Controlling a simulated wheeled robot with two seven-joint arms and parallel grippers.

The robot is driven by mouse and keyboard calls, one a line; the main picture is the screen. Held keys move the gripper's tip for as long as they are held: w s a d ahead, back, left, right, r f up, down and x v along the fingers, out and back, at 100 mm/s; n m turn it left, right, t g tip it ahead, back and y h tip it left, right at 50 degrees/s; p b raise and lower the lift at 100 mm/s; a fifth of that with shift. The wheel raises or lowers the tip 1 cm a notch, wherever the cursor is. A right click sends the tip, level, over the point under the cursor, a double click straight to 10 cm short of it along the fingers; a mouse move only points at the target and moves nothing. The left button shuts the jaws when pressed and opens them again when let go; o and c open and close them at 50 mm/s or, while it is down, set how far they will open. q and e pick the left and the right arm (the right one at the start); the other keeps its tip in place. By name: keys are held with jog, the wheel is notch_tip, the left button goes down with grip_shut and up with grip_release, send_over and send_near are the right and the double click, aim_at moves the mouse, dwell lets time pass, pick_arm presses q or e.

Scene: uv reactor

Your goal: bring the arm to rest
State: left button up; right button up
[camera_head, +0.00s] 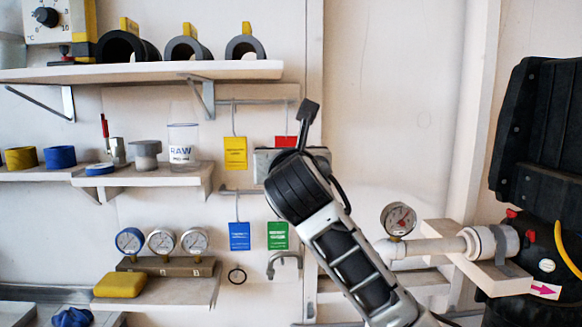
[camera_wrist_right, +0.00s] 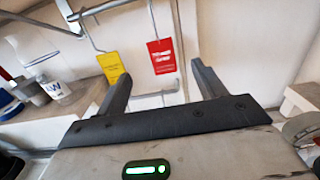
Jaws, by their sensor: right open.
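My right arm (camera_head: 350,265) reaches up from the bottom right in the head view, in front of the wall. My right gripper (camera_head: 306,118) is at its upper end, seen nearly edge-on, near the red tag (camera_head: 285,141), which it partly covers. In the right wrist view my right gripper (camera_wrist_right: 160,73) is open, with nothing between its two fingers. The red tag (camera_wrist_right: 161,56) and the yellow tag (camera_wrist_right: 111,67) hang beyond the fingers, apart from them. My left gripper is not in view.
The yellow tag (camera_head: 235,153), blue tag (camera_head: 239,236) and green tag (camera_head: 278,235) hang on wall hooks. Shelves at left hold a RAW beaker (camera_head: 183,143), several gauges and a yellow sponge (camera_head: 120,285). A pipe with a gauge (camera_head: 398,219) stands at right. The upper wall right of the gripper is clear.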

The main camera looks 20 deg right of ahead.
jog(key=v, duration=0.6)
jog(key=s+a+f+m+g+y, duration=0.1)
jog(key=f+m+y, duration=0.15)
jog(key=f, duration=0.65)
jog(key=a+f+m+g+y, duration=0.15)
jog(key=f+m, duration=0.25)
jog(key=f, duration=0.5)
jog(key=s+a+f+m+g+y, duration=0.15)
jog(key=f+m, duration=0.25)
jog(key=f, duration=0.6)
jog(key=s+f+m+g+y, duration=0.2)
jog(key=s+f+m+g, duration=0.1)
jog(key=s+f+m, duration=1.6)
notch_tip(320, 180, down, 4)
jog(key=shift+s+d+r+m+y, duration=0.25)
jog(key=shift+s+d+m+y, duration=0.15)
jog(key=shift+s, duration=0.8)
